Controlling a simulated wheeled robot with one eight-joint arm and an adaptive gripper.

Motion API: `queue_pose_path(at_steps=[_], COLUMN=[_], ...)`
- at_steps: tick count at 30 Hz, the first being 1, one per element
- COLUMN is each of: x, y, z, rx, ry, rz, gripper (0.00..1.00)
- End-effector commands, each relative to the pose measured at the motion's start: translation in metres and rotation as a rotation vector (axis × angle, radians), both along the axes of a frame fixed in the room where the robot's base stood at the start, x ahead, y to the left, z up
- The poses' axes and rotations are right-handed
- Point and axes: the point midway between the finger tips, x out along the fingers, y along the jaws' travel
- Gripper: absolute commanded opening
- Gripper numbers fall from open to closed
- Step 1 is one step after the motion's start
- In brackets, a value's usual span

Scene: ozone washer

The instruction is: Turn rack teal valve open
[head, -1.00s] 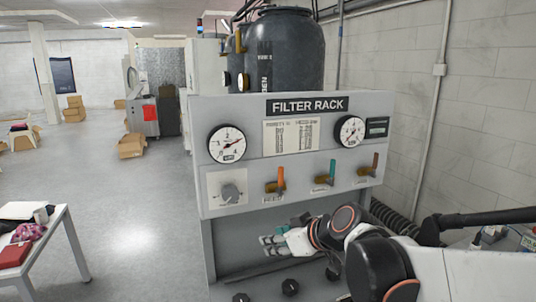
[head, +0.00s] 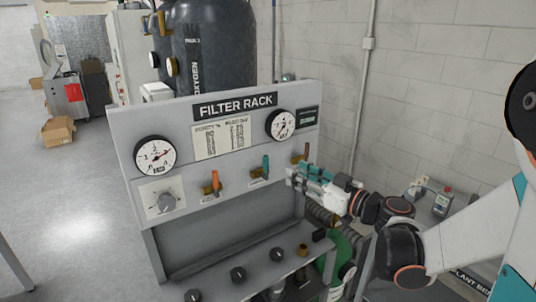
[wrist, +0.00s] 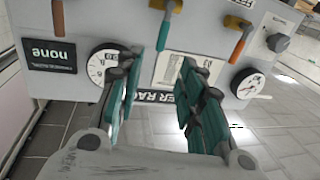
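The filter rack panel (head: 230,140) carries a row of lever valves. The teal valve (head: 266,166) is the middle one, its lever standing roughly upright on a brass body. It also shows at the top of the wrist view (wrist: 166,25). My gripper (head: 291,176) is in front of the panel, just right of the teal valve in the head view. In the wrist view the fingers (wrist: 161,62) are spread with nothing between them. The teal lever lies beyond the fingertips, roughly in line with the gap, and appears apart from them.
An orange-handled valve (head: 215,183) sits left of the teal one and a brown-handled valve (head: 306,152) right of it, close to my gripper. Two gauges (head: 155,156) (head: 281,125) and a grey knob (head: 166,202) are on the panel. A lower shelf with black knobs (head: 238,274) juts out below.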

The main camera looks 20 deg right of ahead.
Motion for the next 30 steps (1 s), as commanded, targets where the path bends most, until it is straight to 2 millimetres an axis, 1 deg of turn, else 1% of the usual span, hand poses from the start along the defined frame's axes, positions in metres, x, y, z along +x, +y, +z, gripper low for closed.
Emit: queue_pose_path(at_steps=[5,15,18,24,30], x=[0.024,0.082,0.095,0.111,0.115], y=[0.015,0.047,0.055,0.063,0.065], z=[0.0,0.0,0.0,-0.001,-0.001], rx=[0.0,0.001,0.0,0.0,0.0], ry=[0.002,0.003,0.004,0.004,0.004], rz=[0.005,0.005,0.004,0.002,0.001], gripper=[0.35,0.35,0.35,0.35,0.35])
